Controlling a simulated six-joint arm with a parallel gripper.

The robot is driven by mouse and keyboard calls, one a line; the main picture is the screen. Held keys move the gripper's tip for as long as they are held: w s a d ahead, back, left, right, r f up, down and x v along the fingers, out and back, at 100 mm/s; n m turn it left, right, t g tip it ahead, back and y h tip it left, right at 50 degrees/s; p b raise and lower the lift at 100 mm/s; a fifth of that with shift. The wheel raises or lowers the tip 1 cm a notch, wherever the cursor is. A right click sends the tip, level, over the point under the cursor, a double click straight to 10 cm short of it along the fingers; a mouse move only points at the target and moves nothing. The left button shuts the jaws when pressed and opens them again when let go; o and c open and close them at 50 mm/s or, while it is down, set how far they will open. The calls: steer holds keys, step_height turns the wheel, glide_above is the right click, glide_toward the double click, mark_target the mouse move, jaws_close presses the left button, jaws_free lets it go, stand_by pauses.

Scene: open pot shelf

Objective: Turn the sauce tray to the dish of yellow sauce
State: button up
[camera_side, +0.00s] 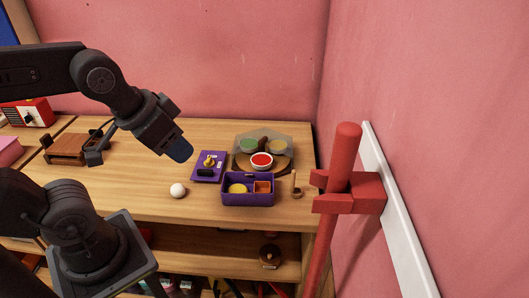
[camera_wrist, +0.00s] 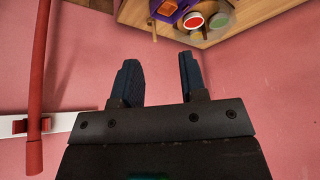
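The sauce tray (camera_side: 283,168) is a round brown turntable at the back right of the wooden bench in the side view. A grey see-through cover (camera_side: 272,138) stands over its back part. A dish of red sauce (camera_side: 261,161) is at the front, outside the cover. A green dish (camera_side: 248,145) and the dish of yellow sauce (camera_side: 278,146) show dimly through the cover. In the wrist view the red dish (camera_wrist: 192,20) and green dish (camera_wrist: 218,19) are at the top. My gripper (camera_side: 180,151) is in the air left of the tray; its fingers (camera_wrist: 157,75) are apart and empty.
A purple box (camera_side: 248,203) with yellow and orange contents stands before the tray. A small upright wooden peg (camera_side: 295,186) is at its right. A purple board (camera_side: 208,166) and white ball (camera_side: 177,190) lie left. A red post (camera_side: 345,165) stands at the right wall.

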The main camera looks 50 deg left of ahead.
steer(key=w+a+r+g, duration=0.1)
steer(key=w+a+r, duration=0.15)
steer(key=w, duration=0.55)
steer(key=n+g, duration=0.3)
steer(key=g, duration=0.2)
glide_above(263, 139)
step_height(263, 139, down, 9)
step_height(263, 139, down, 13)
steer(key=shift+a+r, duration=0.1)
steer(key=shift+c, duration=0.3)
jaws_close()
